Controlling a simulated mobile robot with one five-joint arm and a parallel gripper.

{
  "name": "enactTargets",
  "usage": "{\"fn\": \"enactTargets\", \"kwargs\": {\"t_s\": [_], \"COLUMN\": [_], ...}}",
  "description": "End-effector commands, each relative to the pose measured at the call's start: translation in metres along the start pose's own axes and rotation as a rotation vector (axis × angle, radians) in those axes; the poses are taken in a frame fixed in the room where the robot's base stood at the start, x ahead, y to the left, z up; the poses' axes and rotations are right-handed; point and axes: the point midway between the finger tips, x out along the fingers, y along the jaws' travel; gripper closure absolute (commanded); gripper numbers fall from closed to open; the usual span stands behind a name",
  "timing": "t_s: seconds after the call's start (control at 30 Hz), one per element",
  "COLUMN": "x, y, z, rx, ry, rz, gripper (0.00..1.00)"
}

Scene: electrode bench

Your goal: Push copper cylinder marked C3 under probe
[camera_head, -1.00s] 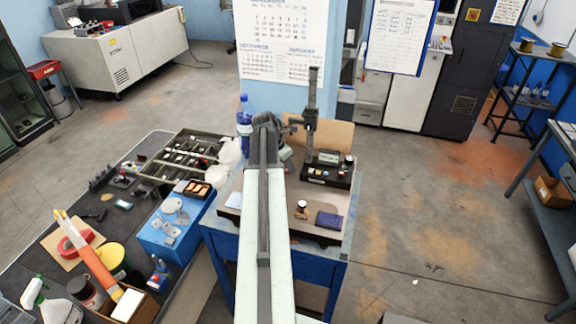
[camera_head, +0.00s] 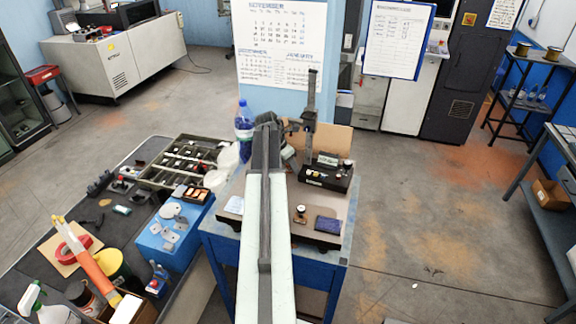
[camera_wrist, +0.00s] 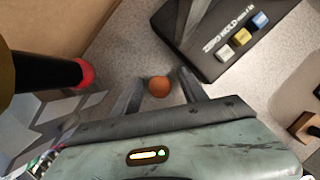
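A round copper-coloured top (camera_wrist: 159,86), which looks like the copper cylinder, sits on the grey surface between the fingertips of my gripper (camera_wrist: 158,92) in the wrist view. The fingers are apart, with a gap on each side of it. No C3 mark is legible. A black rod with a red tip (camera_wrist: 50,77) comes in from the left in the wrist view; I cannot tell whether it is the probe. In the head view a dark upright stand (camera_head: 310,105) rises behind the meter box (camera_head: 325,173). My arm hides the gripper and the cylinder there.
The meter box with coloured buttons (camera_wrist: 222,38) is beyond the fingers in the wrist view. A small round-topped object (camera_head: 300,212) and a dark blue block (camera_head: 327,226) lie at the front of the bench. A blue bottle (camera_head: 243,122) stands left of my arm.

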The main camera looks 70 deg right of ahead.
Motion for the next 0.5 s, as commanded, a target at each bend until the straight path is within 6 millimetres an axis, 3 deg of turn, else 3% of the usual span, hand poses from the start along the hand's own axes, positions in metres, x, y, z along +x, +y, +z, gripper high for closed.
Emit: {"fn": "enactTargets", "kwargs": {"t_s": [0.33, 0.5], "x": [-0.002, -0.021], "y": [0.0, 0.0], "z": [0.0, 0.002], "rx": [-0.001, -0.002], "ry": [-0.001, -0.001], "rz": [0.0, 0.001], "gripper": [0.48, 0.48]}}
